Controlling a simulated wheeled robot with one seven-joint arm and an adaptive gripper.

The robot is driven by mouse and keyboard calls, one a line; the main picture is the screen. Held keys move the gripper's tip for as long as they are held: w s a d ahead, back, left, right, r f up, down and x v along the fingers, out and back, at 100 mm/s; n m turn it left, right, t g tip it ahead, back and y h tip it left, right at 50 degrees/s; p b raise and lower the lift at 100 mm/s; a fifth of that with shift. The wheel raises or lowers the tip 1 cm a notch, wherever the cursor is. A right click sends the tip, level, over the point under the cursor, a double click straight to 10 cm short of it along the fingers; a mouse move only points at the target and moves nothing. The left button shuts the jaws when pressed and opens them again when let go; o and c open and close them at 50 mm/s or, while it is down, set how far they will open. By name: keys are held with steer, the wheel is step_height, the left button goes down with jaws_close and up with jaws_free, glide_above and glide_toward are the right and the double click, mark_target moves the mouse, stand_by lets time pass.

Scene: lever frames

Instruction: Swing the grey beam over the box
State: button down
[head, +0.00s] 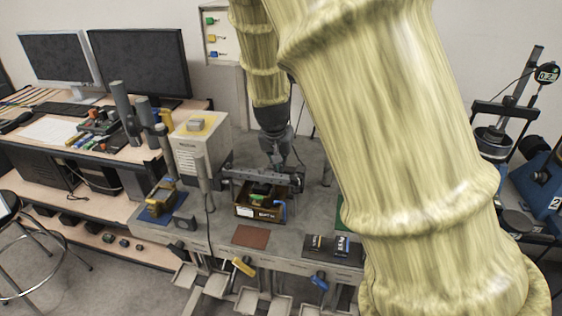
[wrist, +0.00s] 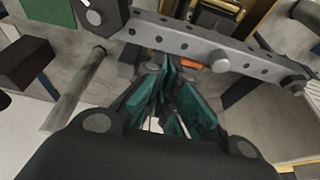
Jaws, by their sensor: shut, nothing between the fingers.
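The grey beam (head: 262,178) is a long flat bar with a row of holes. In the head view it runs across the back side of the brown box (head: 258,212), near its rim; how far it overhangs the box is unclear. In the wrist view the beam (wrist: 200,45) slants across the upper picture, with part of the box (wrist: 252,18) beyond it. My gripper (head: 279,162) points down beside the beam on its far side. In the wrist view its teal fingers (wrist: 170,88) are shut and empty, close to the beam; contact cannot be told.
A grey post (wrist: 75,90) stands to the left in the wrist view. A white cabinet (head: 198,155) stands left of the box on the grey bench. A brown mat (head: 251,237) lies in front. My large arm links hide much of the right side.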

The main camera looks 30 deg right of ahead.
steer(key=p+v, duration=0.6)
steer(key=v, duration=0.3)
steer(key=shift+a, duration=0.1)
